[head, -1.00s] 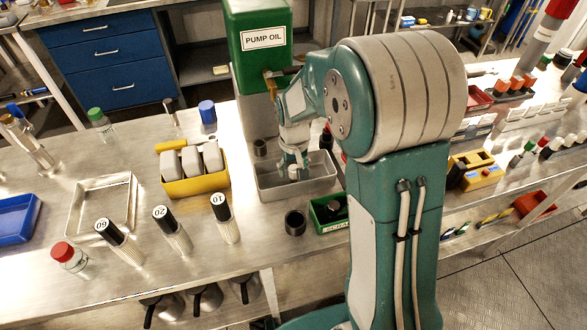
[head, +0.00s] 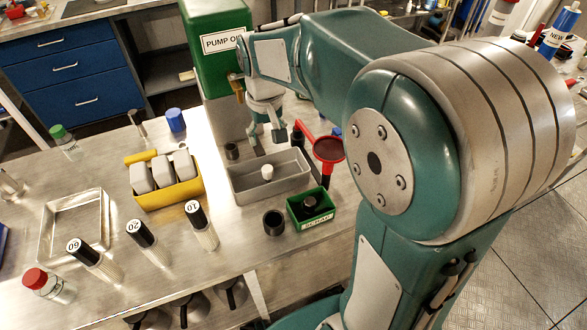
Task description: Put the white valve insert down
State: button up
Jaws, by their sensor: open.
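The white valve insert (head: 267,172) is a small white piece in the grey tray (head: 240,190), near the tray's middle. It is clear of my gripper. My gripper (head: 266,142) points down above the back side of the tray. Its fingers are spread and hold nothing.
The green pump oil container (head: 200,75) stands close behind. A red funnel-like piece (head: 328,150) is right of the tray. A black cup (head: 273,222) and a green bin (head: 310,208) are in front; a yellow tray (head: 170,198) with grey blocks is left.

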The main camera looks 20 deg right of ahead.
jog(key=s+r+t, duration=0.2)
jog(key=s, duration=0.7)
jog(key=s+r+t, duration=0.2)
jog(key=s, duration=0.7)
jog(key=shift+s+d+r+t, duration=0.15)
jog(key=shift+s+r+t, duration=0.2)
jog(key=shift+r+t, duration=0.05)
